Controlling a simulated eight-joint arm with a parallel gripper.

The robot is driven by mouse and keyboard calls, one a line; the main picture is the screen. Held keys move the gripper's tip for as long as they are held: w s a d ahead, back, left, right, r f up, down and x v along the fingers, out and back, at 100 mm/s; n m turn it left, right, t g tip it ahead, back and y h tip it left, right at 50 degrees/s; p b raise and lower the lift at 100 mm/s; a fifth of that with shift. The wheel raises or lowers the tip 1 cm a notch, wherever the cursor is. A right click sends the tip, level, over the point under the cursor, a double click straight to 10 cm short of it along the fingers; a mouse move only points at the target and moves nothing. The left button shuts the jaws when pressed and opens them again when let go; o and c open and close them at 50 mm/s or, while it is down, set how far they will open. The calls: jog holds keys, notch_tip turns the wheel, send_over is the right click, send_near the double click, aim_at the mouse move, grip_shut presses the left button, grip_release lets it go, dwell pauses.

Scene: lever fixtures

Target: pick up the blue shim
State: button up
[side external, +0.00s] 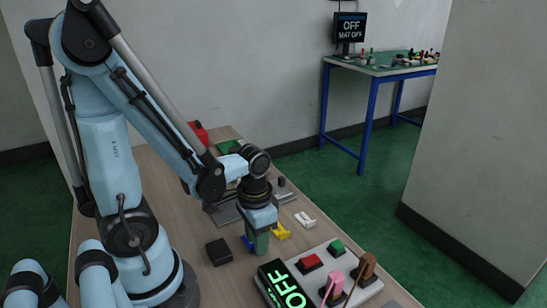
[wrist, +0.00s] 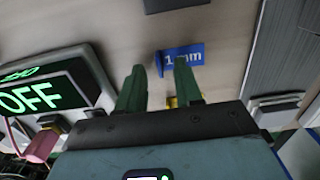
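The blue shim (wrist: 197,52), a small tabbed piece marked in mm, lies on the wooden bench in the wrist view. In the side view the blue shim (side external: 246,243) shows just left of my gripper's fingertips. My gripper (side external: 259,246) points down over the bench. In the wrist view my gripper (wrist: 160,75) has its two green fingers apart, with nothing held between them. The right fingertip covers part of the shim's label. The shim sits mostly beyond and right of the gap; I cannot tell whether a finger touches it.
A yellow shim (side external: 281,231) and a white shim (side external: 305,219) lie nearby. A black block (side external: 219,251) is left of my gripper. An OFF display (side external: 284,285) and a panel with red (side external: 309,263) and green (side external: 337,246) buttons and levers stand at the front right.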

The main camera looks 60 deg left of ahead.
jog(key=shift+f, duration=0.25)
grip_shut()
jog(key=shift+r, duration=0.1)
dwell(0.4)
